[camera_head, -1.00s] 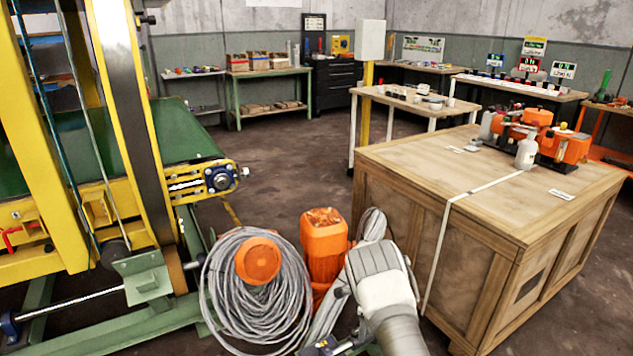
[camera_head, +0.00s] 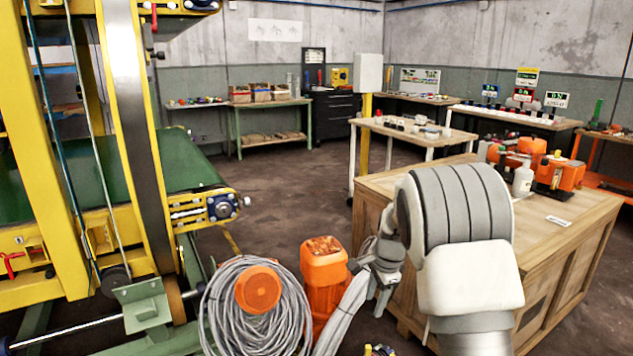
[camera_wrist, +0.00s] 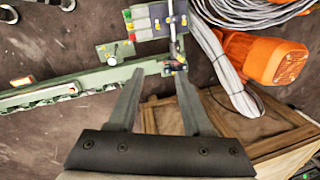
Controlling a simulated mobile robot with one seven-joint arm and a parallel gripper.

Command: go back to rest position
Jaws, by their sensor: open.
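My gripper (camera_wrist: 160,78) is open in the wrist view, its two dark fingers spread with nothing between them. In the head view, the small grey end of my arm (camera_head: 382,280) hangs beside the left side of the wooden crate, right of the orange motor. It is too small there to show the fingers clearly. My pale arm with its grey ribbed joint rises large in front of the crate and hides much of its near side.
A wooden crate (camera_head: 590,203) carries orange equipment and a white bottle (camera_head: 522,180). An orange motor (camera_head: 324,275) and a grey cable coil (camera_head: 225,305) stand left of my arm. A yellow-framed conveyor (camera_head: 205,210) fills the left. Brown floor (camera_head: 290,190) is open behind.

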